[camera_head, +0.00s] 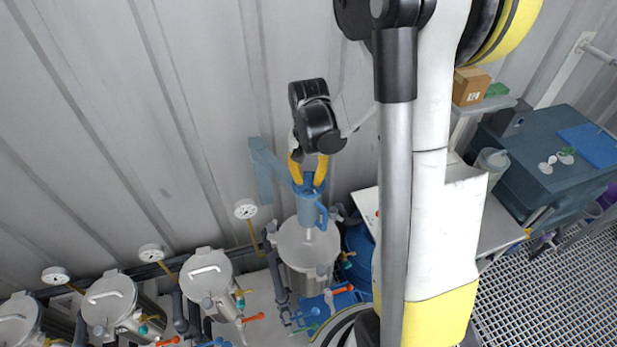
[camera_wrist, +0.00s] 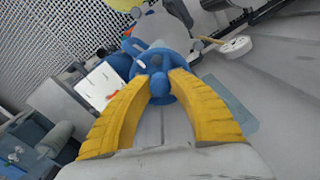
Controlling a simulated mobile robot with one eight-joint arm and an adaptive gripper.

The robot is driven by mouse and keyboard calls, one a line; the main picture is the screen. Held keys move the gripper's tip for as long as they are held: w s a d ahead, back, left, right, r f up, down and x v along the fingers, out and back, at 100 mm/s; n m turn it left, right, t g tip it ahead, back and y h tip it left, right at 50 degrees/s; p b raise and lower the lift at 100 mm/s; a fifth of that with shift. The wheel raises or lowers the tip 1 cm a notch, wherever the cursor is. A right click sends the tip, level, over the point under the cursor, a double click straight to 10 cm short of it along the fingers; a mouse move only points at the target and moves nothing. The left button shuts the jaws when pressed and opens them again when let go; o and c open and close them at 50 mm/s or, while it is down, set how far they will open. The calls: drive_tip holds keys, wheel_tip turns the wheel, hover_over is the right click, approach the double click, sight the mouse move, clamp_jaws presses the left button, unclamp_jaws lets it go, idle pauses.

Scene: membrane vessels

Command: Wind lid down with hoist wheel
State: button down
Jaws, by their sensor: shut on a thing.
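The blue hoist wheel (camera_head: 297,189) is at the top of a blue hoist body (camera_head: 311,212) above the nearest vessel (camera_head: 309,262). My gripper (camera_head: 308,181) reaches it from above. Its two yellow fingers are shut on the wheel's blue knob. In the wrist view my gripper (camera_wrist: 160,80) has the round knob (camera_wrist: 158,84) between the fingertips, with the wheel's rim (camera_wrist: 150,59) around it. The pale lid (camera_head: 292,240) shows below the hoist at the vessel's top. The hoist partly covers it, and I cannot tell whether a gap is left under it.
Several lidded vessels (camera_head: 207,268) stand in a row to the left, with pipes, coloured valves and white gauges (camera_head: 245,208). A corrugated wall rises behind. A dark blue cabinet (camera_head: 545,165) and a box (camera_head: 470,87) are at the right. Grating floor lies at the lower right.

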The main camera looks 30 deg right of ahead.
sight(309, 177)
drive_tip(key=shift+f+m+b, duration=0.2)
drive_tip(key=shift+m+b, duration=0.3)
drive_tip(key=shift+b, duration=0.3)
drive_tip(key=shift+m+b, duration=0.35)
drive_tip(key=shift+m, duration=0.05)
drive_tip(key=shift+r+m, duration=0.15)
drive_tip(key=shift+m, duration=0.15)
drive_tip(key=c, duration=1.2)
unclamp_jaws()
drive_tip(key=shift+r, duration=0.15)
wheel_tip(309, 177, up, 12)
drive_tip(key=shift+f, duration=0.1)
